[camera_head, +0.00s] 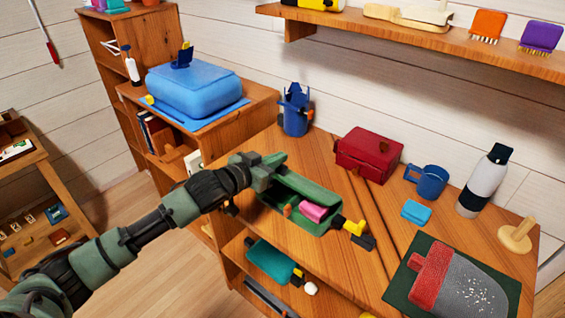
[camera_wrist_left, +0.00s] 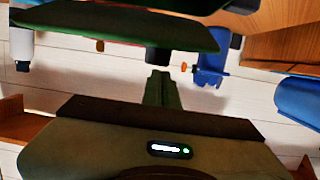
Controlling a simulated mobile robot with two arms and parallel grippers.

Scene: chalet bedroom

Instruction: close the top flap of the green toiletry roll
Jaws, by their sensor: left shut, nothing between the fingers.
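The green toiletry roll (camera_head: 318,194) lies on the wooden desk, open, with its dark inside showing. A pink item (camera_head: 313,212) and a small orange-brown item lie in it. A green panel along its far side appears to be the top flap, raised; its exact angle is hard to tell. My left gripper (camera_head: 271,166) is shut and empty at the roll's far-left corner; contact cannot be told. In the left wrist view the shut fingers (camera_wrist_left: 162,90) point towards the wall, and a broad green panel (camera_wrist_left: 130,27) spans the top. My right gripper is out of view.
A yellow-and-black piece (camera_head: 354,228) sits at the roll's right end. Behind stand a blue cup (camera_head: 295,112) and a red case (camera_head: 368,154). A blue mug (camera_head: 427,182), bottle (camera_head: 484,182) and dark green mat (camera_head: 400,281) are right. A blue case (camera_head: 194,88) is left.

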